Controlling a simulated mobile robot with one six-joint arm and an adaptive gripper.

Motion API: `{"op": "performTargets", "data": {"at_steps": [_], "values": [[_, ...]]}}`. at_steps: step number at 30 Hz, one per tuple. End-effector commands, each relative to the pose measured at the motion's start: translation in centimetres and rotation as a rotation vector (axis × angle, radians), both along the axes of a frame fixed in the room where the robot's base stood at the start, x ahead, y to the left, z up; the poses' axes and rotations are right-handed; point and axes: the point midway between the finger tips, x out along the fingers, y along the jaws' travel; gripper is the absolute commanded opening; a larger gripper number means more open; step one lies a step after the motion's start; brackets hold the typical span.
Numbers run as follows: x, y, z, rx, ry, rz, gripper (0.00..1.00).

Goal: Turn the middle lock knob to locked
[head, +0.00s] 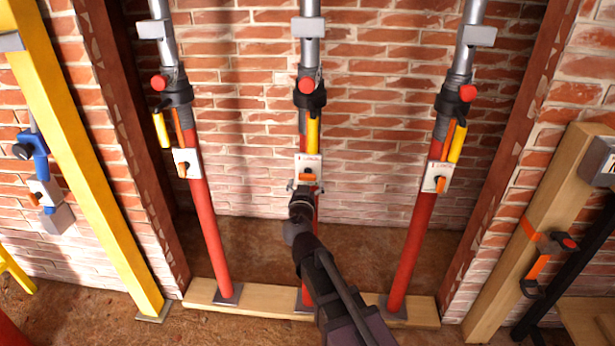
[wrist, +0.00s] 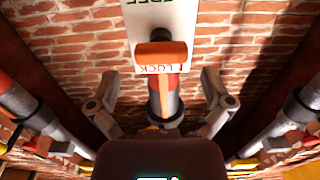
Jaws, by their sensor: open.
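The middle lock knob is a small orange handle (head: 308,177) on a white plate (head: 308,161) on the middle red prop. In the wrist view the knob (wrist: 161,54) lies crosswise on its plate (wrist: 185,22), beside the printed word LOCK; FREE is printed at the plate's other end. My gripper (head: 302,190) is just below and in front of the knob in the head view. In the wrist view my gripper (wrist: 160,88) is open, with one finger on each side and the knob beyond the fingertips. It holds nothing, and I see no contact.
Similar red props stand at left (head: 207,225) and right (head: 412,250), each with an orange knob. Yellow handles hang above the plates. A brick wall (head: 255,150) is behind. A yellow post (head: 85,160) and a wooden post (head: 535,235) stand at the sides.

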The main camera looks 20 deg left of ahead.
Motion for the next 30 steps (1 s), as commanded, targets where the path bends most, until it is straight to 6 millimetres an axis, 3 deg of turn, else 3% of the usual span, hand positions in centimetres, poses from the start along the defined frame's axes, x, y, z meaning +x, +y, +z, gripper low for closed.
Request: {"op": "performTargets", "data": {"at_steps": [3, 9, 21, 23, 29, 30], "values": [[1.7, 0.5, 0.0, 0.0, 0.0, 0.001, 1.0], [3.1, 0.8, 0.0, 0.0, 0.0, 0.0, 1.0], [3.3, 0.9, 0.0, 0.0, 0.0, 0.002, 1.0], [3.3, 0.9, 0.0, 0.0, 0.0, 0.002, 0.85], [3.3, 0.9, 0.0, 0.0, 0.0, 0.002, 0.26], [3.3, 0.9, 0.0, 0.0, 0.0, 0.002, 0.26]]}}
